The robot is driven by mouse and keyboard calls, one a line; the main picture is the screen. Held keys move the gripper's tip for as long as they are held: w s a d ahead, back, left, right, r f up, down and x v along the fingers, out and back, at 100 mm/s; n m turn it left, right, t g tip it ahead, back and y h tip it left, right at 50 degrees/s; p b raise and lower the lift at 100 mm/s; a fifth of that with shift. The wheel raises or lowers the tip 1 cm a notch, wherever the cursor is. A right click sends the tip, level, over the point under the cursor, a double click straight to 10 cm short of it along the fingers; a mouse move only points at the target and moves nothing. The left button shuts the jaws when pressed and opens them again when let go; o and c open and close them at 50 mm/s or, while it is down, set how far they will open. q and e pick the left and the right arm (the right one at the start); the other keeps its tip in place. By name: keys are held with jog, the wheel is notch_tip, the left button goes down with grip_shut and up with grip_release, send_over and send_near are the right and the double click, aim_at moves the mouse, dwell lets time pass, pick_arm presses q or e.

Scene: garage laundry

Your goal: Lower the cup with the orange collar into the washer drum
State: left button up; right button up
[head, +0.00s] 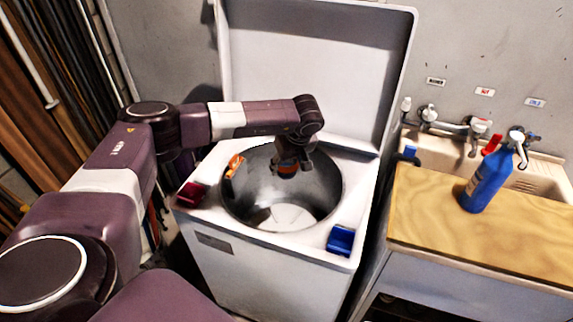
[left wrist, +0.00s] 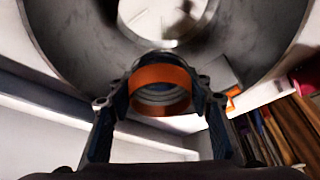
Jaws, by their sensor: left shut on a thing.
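The cup with the orange collar (head: 287,169) is in the left gripper, above the open washer drum (head: 325,195) near its far side. In the left wrist view its orange collar (left wrist: 160,76) shows as a ring between the two fingers. My left gripper (head: 291,163) is shut on the cup; its fingers (left wrist: 160,105) lie on both sides of it in the wrist view. The drum is a round dark metal bowl with a pale bottom. The cup's lower part is mostly hidden. My right gripper is not in view.
On the washer top (head: 285,243) are an orange item (head: 234,165) at the drum's left rim, a dark red box (head: 191,195) and a blue box (head: 341,239). The raised lid (head: 310,65) stands behind. A blue spray bottle (head: 486,184) stands on the wooden counter (head: 430,215) at right.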

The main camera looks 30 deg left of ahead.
pick_arm(q)
jog(key=shift+f+b, duration=10.65)
jog(key=shift+f, duration=4.1)
jog(key=shift+f, duration=0.1)
